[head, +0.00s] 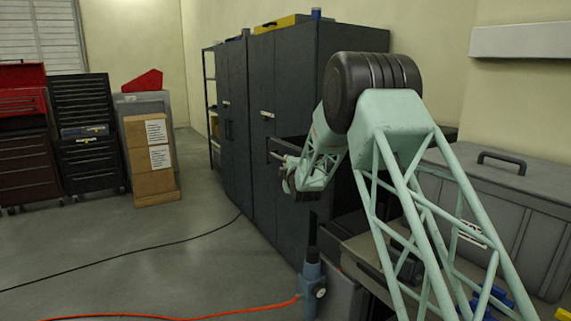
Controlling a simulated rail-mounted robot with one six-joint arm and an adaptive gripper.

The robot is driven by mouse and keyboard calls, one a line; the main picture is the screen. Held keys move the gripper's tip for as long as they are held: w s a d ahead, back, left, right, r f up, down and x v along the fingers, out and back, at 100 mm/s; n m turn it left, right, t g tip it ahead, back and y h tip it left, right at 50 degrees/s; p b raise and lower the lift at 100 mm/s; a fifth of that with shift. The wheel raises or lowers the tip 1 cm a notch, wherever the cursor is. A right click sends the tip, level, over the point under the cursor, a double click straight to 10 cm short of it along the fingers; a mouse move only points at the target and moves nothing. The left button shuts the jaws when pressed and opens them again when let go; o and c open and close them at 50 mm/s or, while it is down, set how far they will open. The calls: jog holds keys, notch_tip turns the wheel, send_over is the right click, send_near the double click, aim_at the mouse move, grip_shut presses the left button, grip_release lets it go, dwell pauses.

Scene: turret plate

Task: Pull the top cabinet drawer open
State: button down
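A dark grey drawer front (287,144) shows beside the tall cabinets, just left of my arm. It seems to stick out a little, but my arm covers much of it and its handle is not clear. The rest of its cabinet is mostly hidden behind my arm. My gripper (284,172) is at the end of my pale green arm, low and close to the drawer front. It is small and partly hidden by the wrist. I cannot tell whether its fingers are open, or whether they touch the drawer.
Tall dark cabinets (285,75) stand behind my arm. A grey lidded case (530,200) is at the right. Tool chests (85,130) and cardboard boxes (150,160) line the left. An orange hose (230,311) and a black cable (130,256) cross the open floor.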

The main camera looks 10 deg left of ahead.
jog(key=c, duration=2.7)
grip_release()
jog(key=shift+s, duration=0.15)
jog(key=shift+v, duration=5.9)
jog(key=shift+d+r, duration=0.15)
